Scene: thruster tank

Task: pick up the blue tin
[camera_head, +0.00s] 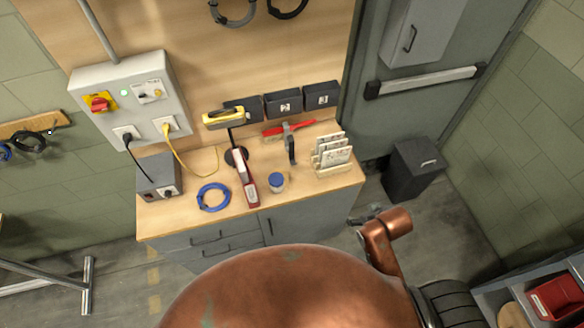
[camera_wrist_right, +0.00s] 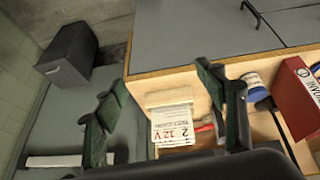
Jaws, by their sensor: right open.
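The blue tin (camera_head: 276,182) is a small pale can with a blue lid. It stands upright on the wooden bench top, near the front edge, right of a red and white binder. In the right wrist view the tin (camera_wrist_right: 256,85) shows partly, just beyond the right-hand dark green finger, which hides part of it. My right gripper (camera_wrist_right: 160,78) is open, with nothing held between its fingers. The card holder lies in view between them, and the tin is outside the gap. My left gripper is not in view.
On the bench (camera_head: 320,195) are the binder (camera_head: 246,180), a blue cable coil (camera_head: 213,197), a grey box (camera_head: 159,178), a hammer (camera_head: 291,148) and the card holder (camera_head: 333,154). A dark bin (camera_head: 411,170) stands right of the bench. The bench top is clear just around the tin's front.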

